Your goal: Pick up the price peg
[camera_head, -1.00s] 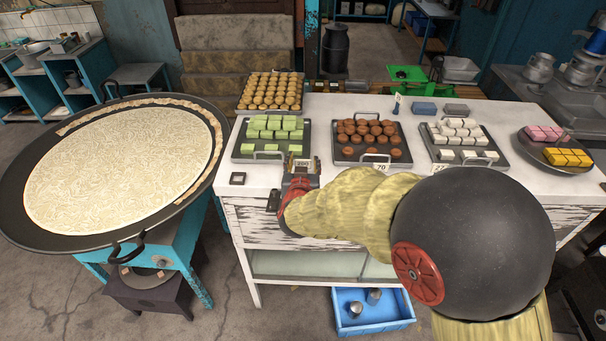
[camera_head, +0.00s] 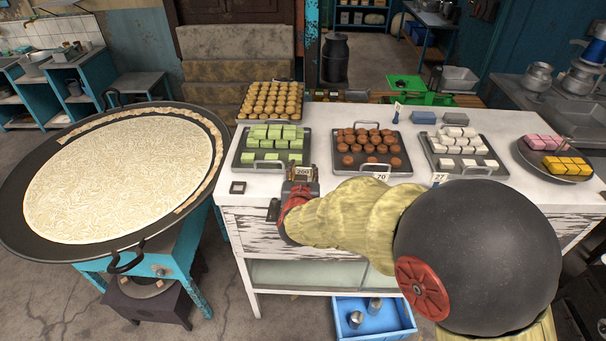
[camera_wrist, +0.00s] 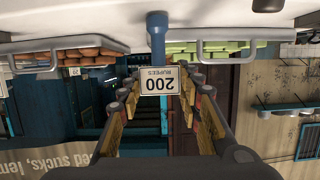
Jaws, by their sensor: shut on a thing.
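The price peg's white card, marked 200 RUPEES, shows upside down in the wrist view (camera_wrist: 162,80). Its blue post (camera_wrist: 157,25) is just beyond the card, against the white tabletop. My gripper (camera_wrist: 162,88) is shut on the price peg, with a finger on each side of the card; the exact contact is hard to see. In the head view my gripper (camera_head: 301,180) is at the table's front edge, in front of the tray of green sweets (camera_head: 236,157). The card (camera_head: 303,172) shows small at its tip.
A tray of brown sweets (camera_head: 335,161) and a tray of white sweets (camera_head: 431,160) stand to the right, with cards 70 (camera_head: 381,176) and 27 (camera_head: 440,178) in front. A small dark square (camera_head: 237,187) lies left of my gripper. A large round pan (camera_head: 30,225) stands left.

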